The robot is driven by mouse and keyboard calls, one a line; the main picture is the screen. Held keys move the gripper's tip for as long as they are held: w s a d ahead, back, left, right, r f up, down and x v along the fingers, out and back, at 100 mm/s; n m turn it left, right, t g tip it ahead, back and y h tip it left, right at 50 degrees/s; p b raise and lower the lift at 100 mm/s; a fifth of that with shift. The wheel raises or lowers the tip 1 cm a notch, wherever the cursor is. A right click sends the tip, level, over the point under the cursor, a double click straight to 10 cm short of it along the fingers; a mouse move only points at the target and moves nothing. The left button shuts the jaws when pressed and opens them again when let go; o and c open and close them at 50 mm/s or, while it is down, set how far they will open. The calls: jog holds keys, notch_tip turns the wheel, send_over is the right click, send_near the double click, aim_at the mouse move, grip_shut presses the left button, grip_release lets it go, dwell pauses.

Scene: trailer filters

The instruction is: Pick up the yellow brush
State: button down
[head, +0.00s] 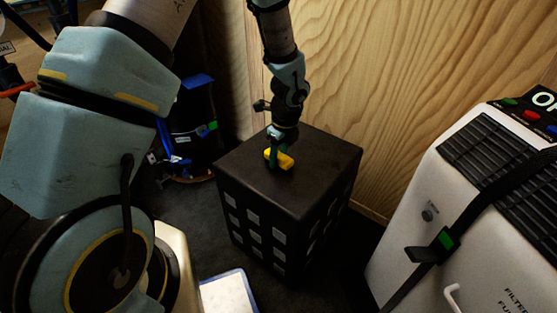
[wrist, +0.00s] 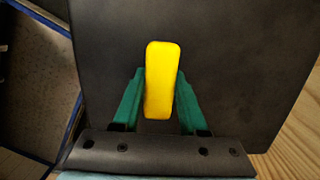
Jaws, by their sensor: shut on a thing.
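The yellow brush (head: 279,159) is at the top of the black box (head: 313,158) in the head view. Only its plain yellow body shows, and no bristles are visible. In the wrist view the yellow brush (wrist: 161,80) stands between the two green fingers, which press on its sides. My gripper (wrist: 161,92) points down and is shut on the brush. In the head view my gripper (head: 279,156) is over the box top. I cannot tell whether the brush touches the box top or is slightly above it.
A white filter unit (head: 415,220) with a black strap stands at the right. A wooden wall (head: 400,90) rises close behind the box. A dark bag with blue parts (head: 195,120) is at the left. A white and blue item (head: 228,292) lies in front on the dark floor.

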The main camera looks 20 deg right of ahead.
jog(key=shift+r, duration=0.1)
notch_tip(320, 180, up, 10)
jog(key=shift+r+p, duration=0.2)
jog(key=shift+p, duration=1.05)
